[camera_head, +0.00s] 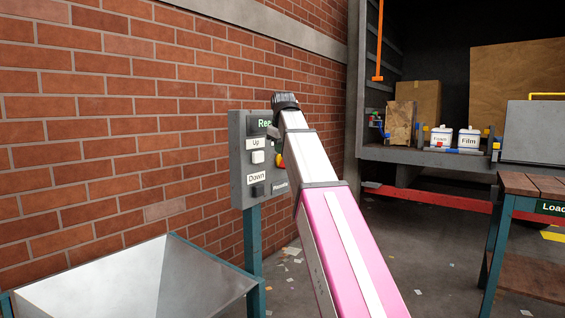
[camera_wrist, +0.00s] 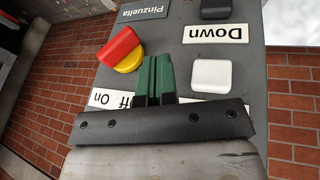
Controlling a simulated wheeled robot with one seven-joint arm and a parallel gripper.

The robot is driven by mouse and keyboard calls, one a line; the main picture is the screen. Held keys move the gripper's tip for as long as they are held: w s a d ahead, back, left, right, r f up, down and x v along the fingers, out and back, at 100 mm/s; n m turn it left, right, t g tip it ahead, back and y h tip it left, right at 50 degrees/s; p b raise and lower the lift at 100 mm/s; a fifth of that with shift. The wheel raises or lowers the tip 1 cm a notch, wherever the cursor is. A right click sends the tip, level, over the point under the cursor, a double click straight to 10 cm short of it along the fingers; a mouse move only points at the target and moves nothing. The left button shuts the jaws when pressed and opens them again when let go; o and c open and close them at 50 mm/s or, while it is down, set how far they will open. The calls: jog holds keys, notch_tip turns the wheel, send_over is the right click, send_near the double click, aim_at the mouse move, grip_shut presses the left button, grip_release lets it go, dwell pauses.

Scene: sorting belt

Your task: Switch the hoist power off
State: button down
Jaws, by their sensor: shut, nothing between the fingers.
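The grey control panel (camera_head: 238,170) stands on a teal post in front of the brick wall. In the wrist view the panel (camera_wrist: 255,73) appears upside down. A red and yellow rotary switch (camera_wrist: 120,48) sits beside the partly hidden Off and On label (camera_wrist: 108,99). The switch setting is unclear.
A white button (camera_wrist: 210,76), a Down label (camera_wrist: 216,33) and a black button (camera_wrist: 215,8) lie right of my fingers. A metal hopper (camera_head: 110,285) stands below left of the panel. A wooden-topped table (camera_head: 535,186) is at right, with open floor between.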

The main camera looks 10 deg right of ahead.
aim_at(281, 160)
jog(key=r, duration=0.5)
jog(key=shift+w+a, duration=0.1)
jog(key=shift+w, duration=0.1)
jog(key=x, duration=0.4)
jog(key=d+x, duration=0.1)
jog(key=x, duration=0.7)
jog(key=shift+w+d, duration=0.2)
jog(key=shift+w, duration=0.25)
jog(key=shift+w+d+f, duration=0.35)
jog(key=shift+f, duration=0.05)
